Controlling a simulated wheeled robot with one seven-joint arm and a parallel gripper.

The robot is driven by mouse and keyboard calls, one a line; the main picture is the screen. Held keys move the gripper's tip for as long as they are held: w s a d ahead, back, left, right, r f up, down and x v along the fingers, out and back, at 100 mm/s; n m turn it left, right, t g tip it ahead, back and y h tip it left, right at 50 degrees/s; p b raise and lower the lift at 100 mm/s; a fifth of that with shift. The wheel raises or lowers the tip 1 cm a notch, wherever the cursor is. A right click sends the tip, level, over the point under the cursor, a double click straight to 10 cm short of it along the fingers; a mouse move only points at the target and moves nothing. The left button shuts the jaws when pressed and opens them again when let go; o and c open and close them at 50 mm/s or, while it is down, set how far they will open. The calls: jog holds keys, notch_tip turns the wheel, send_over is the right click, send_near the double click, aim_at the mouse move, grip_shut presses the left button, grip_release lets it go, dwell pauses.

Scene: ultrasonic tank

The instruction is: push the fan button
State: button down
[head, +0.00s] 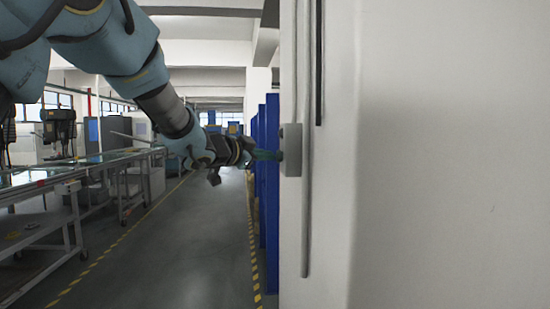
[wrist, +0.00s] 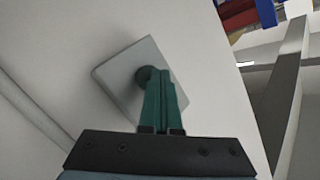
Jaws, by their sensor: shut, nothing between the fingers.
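The fan button is a dark round knob (wrist: 148,75) on a pale square plate (wrist: 117,76) fixed to the white wall. In the head view the plate (head: 291,150) shows nearly edge-on, as a grey block standing out from the wall's left edge. My gripper (wrist: 158,78) has its green fingers shut, side by side, with nothing between them. Its tips overlap the lower right part of the knob in the wrist view. I cannot tell whether they touch it.
The white wall (head: 450,180) fills the right side, with thin vertical conduits (head: 306,150) beside the plate. Blue panels (head: 271,190) stand behind it. Long workbenches (head: 60,190) line the left, and the grey aisle floor (head: 180,250) between is clear.

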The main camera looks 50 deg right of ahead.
jog(key=shift+s+d, duration=0.3)
jog(key=shift+d, duration=0.05)
dwell(0.3)
jog(key=shift+a, duration=0.2)
dwell(0.5)
jog(key=w+a+p, duration=0.1)
jog(key=w+a, duration=0.3)
jog(key=shift+a, duration=0.4)
jog(key=shift+w, duration=0.1)
dwell(0.4)
